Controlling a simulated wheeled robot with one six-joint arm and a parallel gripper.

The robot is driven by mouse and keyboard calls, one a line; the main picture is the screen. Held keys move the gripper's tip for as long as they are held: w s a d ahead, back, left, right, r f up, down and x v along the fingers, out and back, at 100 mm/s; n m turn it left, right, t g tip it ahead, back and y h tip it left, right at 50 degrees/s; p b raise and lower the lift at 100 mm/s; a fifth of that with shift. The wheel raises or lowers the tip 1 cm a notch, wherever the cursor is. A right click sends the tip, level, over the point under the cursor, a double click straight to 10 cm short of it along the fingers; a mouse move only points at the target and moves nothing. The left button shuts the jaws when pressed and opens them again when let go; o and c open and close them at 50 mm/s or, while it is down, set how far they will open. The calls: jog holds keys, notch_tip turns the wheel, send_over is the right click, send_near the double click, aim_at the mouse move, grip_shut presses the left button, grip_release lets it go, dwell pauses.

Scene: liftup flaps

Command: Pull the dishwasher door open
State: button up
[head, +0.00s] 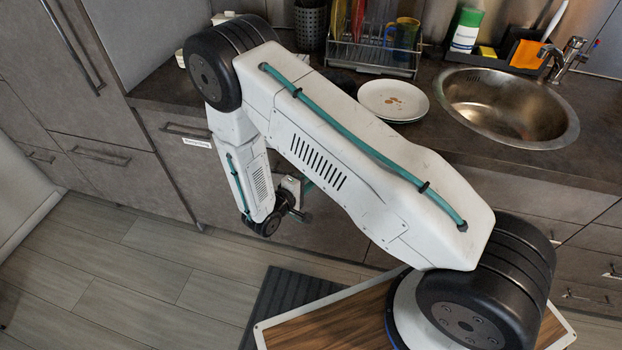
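The dishwasher door appears to be the grey-brown front panel (178,165) under the counter, with a dark bar handle (187,130) and a small white label near its top. It looks closed, flush with the neighbouring fronts. My arm covers its right part. My gripper (304,198) is low in front of the cabinet fronts, to the right of the handle and apart from it. The arm's wrist and forearm partly hide it. Its fingers are too small and covered to show whether they are open.
The counter (470,145) holds white plates (393,99), a dish rack (372,57) and a metal sink (512,105). Drawers with handles (100,154) stand at the left. The wooden floor (120,265) at the left is clear.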

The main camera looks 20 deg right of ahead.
jog(key=shift+w+d, duration=0.15)
jog(key=shift+d, duration=0.15)
grip_shut()
